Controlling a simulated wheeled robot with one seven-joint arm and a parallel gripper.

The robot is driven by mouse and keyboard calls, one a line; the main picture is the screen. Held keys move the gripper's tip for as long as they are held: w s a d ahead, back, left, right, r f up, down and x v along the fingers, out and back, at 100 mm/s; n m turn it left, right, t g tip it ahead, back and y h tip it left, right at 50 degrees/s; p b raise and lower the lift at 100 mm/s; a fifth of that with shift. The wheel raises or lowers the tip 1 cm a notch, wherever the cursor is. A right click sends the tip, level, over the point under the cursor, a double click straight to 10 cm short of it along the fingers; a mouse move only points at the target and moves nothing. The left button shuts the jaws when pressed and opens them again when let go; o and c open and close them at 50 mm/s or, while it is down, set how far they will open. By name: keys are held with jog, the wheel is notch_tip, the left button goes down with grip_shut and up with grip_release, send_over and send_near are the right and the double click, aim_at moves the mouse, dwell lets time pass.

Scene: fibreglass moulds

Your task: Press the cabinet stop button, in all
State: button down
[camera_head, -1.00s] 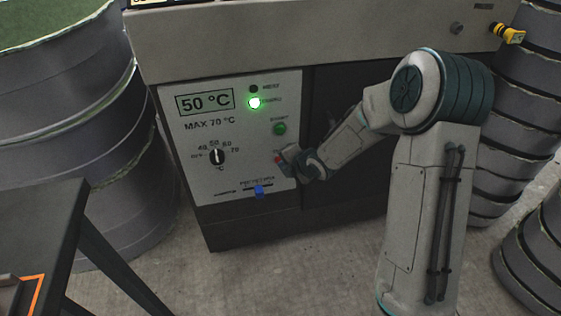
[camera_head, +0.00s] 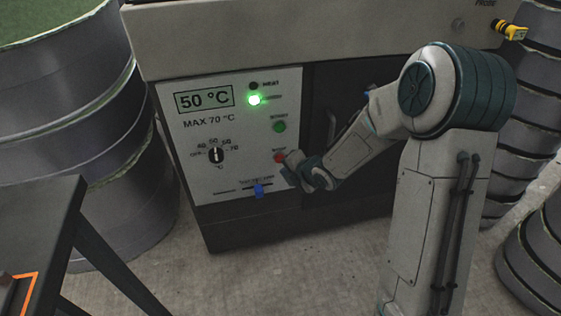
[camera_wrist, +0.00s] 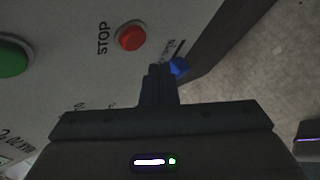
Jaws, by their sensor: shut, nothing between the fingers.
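The red stop button (camera_head: 279,157) is on the right side of the cabinet's pale control panel (camera_head: 215,180), below the green start button (camera_head: 279,127). In the wrist view the red button (camera_wrist: 131,37) stands beside the word STOP, above and left of the fingertips. My gripper (camera_wrist: 159,72) is shut and empty, its fingers together. In the head view my gripper (camera_head: 290,160) is just right of the red button, and its fingertips are hard to make out. In the wrist view the fingertips appear apart from the button.
The panel also has a lit green lamp (camera_head: 254,100), a dial (camera_head: 217,154) and a blue slider (camera_head: 259,191); the slider is close to my fingers in the wrist view (camera_wrist: 179,67). A dark table (camera_head: 40,215) stands at left, grey drums (camera_head: 120,170) behind it.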

jog(key=s, duration=0.1)
jog(key=s+d, duration=0.1)
jog(key=s, duration=0.1)
jog(key=shift+b, duration=0.3)
jog(key=shift+a, duration=0.1)
dwell(0.4)
jog(key=s+d+r+m+h+p, duration=0.2)
jog(key=d+r+m+p, duration=0.25)
jog(key=r, duration=0.35)
jog(key=s+d+r+m+h+p, duration=0.2)
jog(key=d+r+m+p, duration=0.15)
jog(key=r+p, duration=0.3)
jog(key=s+d+r+m+h+p, duration=0.2)
jog(key=d+r+m+p, duration=0.25)
jog(key=r, duration=0.35)
jog(key=s+d+r+m+g+p, duration=0.2)
jog(key=s+r+m+g+p, duration=0.2)
jog(key=s+r+m+p, duration=0.9)
jog(key=s+r+m, duration=0.3)
jog(key=s+r, duration=0.1)
jog(key=r, duration=0.3)
jog(key=shift+r+g, duration=0.25)
jog(key=shift+g, duration=0.15)
jog(key=shift+s, duration=0.1)
